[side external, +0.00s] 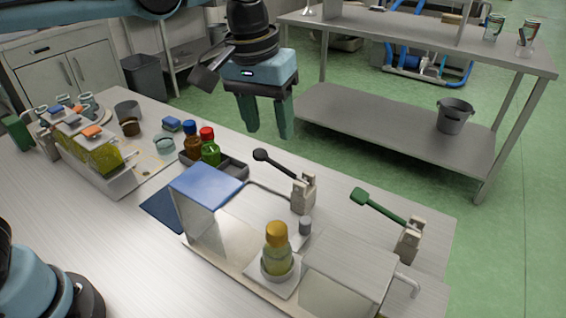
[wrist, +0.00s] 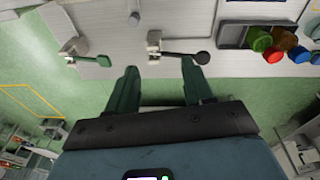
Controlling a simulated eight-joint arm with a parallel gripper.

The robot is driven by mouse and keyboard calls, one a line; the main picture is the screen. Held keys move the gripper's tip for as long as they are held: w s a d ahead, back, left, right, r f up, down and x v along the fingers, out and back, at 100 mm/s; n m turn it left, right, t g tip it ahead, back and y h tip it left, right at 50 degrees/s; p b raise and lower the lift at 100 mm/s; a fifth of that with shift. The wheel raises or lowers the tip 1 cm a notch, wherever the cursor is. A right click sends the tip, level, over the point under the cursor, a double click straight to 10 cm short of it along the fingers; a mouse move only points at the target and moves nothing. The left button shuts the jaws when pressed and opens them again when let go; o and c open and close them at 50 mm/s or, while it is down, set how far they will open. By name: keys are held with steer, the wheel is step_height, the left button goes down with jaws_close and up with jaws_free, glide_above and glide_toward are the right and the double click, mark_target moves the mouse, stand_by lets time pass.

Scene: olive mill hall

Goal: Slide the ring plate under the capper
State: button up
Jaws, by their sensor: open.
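A square white plate with a raised ring (side external: 274,284) sits low at the front of the metal fixture. A bottle of yellowish liquid with an orange-yellow cap (side external: 277,235) stands upright in the ring. Beside the fixture is a black-handled lever clamp (side external: 303,191), also in the wrist view (wrist: 180,54). A green-handled lever clamp (side external: 408,240) is to its right, also in the wrist view (wrist: 93,60). I cannot tell for sure which part is the capper. My gripper (side external: 270,132) is open and empty, high near the table's far edge, fingers down, apart from everything.
A blue-topped housing (side external: 205,184) stands left of the ring plate, and a metal box (side external: 345,270) to its right. A dark tray (side external: 232,168) with capped bottles is behind. A cluttered rack (side external: 95,150) fills the left. The bench's front (side external: 125,255) is clear.

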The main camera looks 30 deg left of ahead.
steer(key=w+d+f+g, duration=0.1)
steer(key=d+f+g, duration=0.15)
steer(key=d, duration=0.55)
glide_above(306, 220)
step_height(306, 220, down, 5)
steer(key=shift+t+y, duration=0.3)
steer(key=shift+t, duration=0.15)
step_height(306, 220, down, 12)
steer(key=shift+f, duration=0.1)
jaws_close()
